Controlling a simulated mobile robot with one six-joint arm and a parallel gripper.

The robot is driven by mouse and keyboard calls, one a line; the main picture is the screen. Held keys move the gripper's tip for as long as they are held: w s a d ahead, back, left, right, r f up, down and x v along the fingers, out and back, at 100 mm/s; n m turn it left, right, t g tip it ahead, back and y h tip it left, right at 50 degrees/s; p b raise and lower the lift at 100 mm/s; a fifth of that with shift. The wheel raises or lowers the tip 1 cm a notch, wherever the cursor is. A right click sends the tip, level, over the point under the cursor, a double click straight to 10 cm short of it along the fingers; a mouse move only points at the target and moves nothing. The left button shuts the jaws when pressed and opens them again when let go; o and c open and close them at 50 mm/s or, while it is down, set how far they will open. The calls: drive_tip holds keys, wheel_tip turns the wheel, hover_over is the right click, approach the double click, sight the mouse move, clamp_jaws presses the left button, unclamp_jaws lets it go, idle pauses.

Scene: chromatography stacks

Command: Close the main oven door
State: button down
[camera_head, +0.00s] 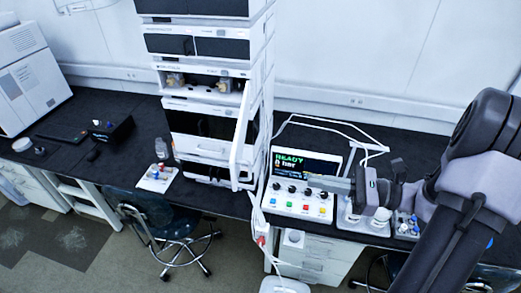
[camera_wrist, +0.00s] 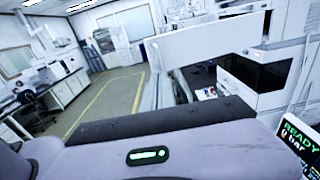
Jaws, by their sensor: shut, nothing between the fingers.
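The main oven door (camera_head: 241,135) is a tall white panel standing open at the right side of the instrument stack, seen almost edge-on in the head view. A broad white panel across the top of the wrist view, apparently the same door (camera_wrist: 210,40), hides part of the stack. The oven's dark front (camera_head: 190,123) shows left of the door. My gripper (camera_head: 318,181) is shut and empty, pointing left above the control box. In the head view it is right of the door, with a visible gap. Its fingertips are not clear in the wrist view.
The control box (camera_head: 300,197) with a lit READY display (camera_head: 306,164) sits under my gripper. White tubing (camera_head: 335,122) loops behind it. Bottles stand on the stack's shelf (camera_head: 205,83). A small tray (camera_head: 157,178) lies left of the stack. A stool (camera_head: 165,225) stands in front.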

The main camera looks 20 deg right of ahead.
drive_tip(key=p+x, duration=0.1)
drive_tip(key=x, duration=1.2)
drive_tip(key=shift+a+p, duration=0.3)
drive_tip(key=shift+p, duration=0.05)
drive_tip(key=shift+f, duration=0.1)
